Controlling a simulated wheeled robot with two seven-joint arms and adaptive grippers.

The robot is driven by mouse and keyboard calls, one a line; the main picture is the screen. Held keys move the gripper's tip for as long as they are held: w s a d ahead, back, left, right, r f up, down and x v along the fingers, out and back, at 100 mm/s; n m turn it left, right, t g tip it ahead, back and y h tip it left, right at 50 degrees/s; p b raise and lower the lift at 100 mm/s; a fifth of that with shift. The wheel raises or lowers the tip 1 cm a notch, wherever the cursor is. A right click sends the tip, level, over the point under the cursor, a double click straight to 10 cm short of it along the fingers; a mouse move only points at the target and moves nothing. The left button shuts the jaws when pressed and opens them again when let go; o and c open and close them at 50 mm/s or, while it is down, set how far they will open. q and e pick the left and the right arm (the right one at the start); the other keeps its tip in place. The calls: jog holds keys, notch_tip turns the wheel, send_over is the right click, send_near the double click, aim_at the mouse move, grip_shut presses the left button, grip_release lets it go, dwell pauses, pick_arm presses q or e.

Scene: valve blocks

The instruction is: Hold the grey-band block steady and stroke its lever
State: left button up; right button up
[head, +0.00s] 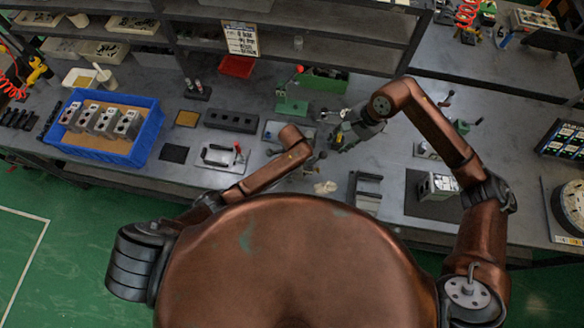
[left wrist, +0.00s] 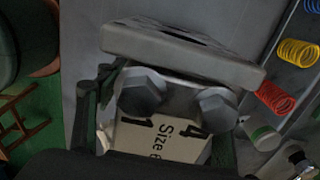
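A pale block-like piece with two grey hex bolts and "Size 6" lettering (left wrist: 168,142) fills the left wrist view, under a flat grey plate (left wrist: 185,50). Dark finger parts of my left gripper show beside it; I cannot tell if they press on it. A light block (head: 437,187) stands on a dark mat at the right, apart from both grippers. I cannot make out a grey band or its lever.
A blue tray (head: 150,144) at the left holds several valve blocks (head: 100,120). A red-handled fixture (head: 222,158), a green fixture (head: 291,104) and a grey stand (head: 366,192) occupy the bench. A round dial (head: 572,208) stands far right. Shelves line the back.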

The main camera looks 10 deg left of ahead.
pick_arm(q)
grip_shut()
dwell(0.6)
